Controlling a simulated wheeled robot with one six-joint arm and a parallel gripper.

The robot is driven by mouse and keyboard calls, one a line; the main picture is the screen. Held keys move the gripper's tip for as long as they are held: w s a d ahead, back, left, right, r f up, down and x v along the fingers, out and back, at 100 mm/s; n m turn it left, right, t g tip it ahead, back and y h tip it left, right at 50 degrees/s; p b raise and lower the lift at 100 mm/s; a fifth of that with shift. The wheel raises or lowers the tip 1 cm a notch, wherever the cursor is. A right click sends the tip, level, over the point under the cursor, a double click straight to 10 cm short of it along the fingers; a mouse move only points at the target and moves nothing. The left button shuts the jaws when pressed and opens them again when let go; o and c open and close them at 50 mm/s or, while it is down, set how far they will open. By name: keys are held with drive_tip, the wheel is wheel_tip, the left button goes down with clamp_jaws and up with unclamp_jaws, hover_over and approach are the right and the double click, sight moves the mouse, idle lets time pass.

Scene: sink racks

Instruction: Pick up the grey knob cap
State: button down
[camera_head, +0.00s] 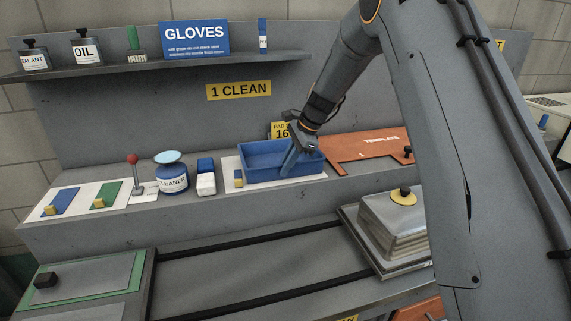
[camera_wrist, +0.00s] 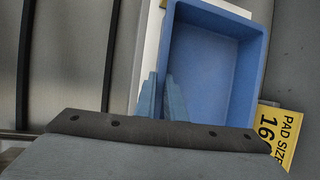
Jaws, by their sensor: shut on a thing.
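My gripper (camera_head: 288,170) is at the front wall of the blue tray (camera_head: 262,149) on the counter ledge. In the wrist view, its two bluish fingers (camera_wrist: 163,98) straddle the near side wall of the tray (camera_wrist: 215,70), one outside and one inside. The gripper is shut on that wall. The tray looks empty where its floor shows. I cannot make out a grey knob cap in either view. A dark block-like knob (camera_head: 46,280) sits on a grey plate at the lower left.
A blue-lidded cleaner jar (camera_head: 172,174), a red-balled lever (camera_head: 133,160) and a white block with a blue one (camera_head: 206,182) stand left of the tray. An orange template (camera_head: 365,148) lies right. A metal box with a yellow-ringed knob (camera_head: 392,222) stands lower right.

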drive_tip(key=c, duration=1.8)
unclamp_jaws()
drive_tip(key=shift+c, duration=0.2)
drive_tip(key=b+v, duration=0.4)
drive_tip(key=v, duration=0.8)
drive_tip(key=s+d+f+n+h, duration=0.1)
drive_tip(key=s+d+f+n, duration=0.1)
drive_tip(key=s, duration=0.5)
drive_tip(key=s+d+f+n+h, duration=0.2)
drive_tip(key=s+f+n, duration=0.3)
drive_tip(key=s, duration=0.3)
drive_tip(key=shift+s+d+f, duration=0.3)
drive_tip(key=shift+d+f, duration=0.15)
drive_tip(key=shift+d, duration=0.1)
drive_tip(key=shift+o, duration=0.4)
drive_tip(key=s+d+f+n+h, duration=0.1)
drive_tip(key=s+f+n, duration=0.2)
drive_tip(key=s, duration=0.5)
drive_tip(key=s+d+f+n, duration=0.2)
drive_tip(key=s+n, duration=0.3)
drive_tip(key=s, duration=0.4)
drive_tip(key=shift+s+d+f+h, duration=0.15)
drive_tip(key=shift+s+f+h, duration=0.2)
drive_tip(key=shift+f, duration=0.4)
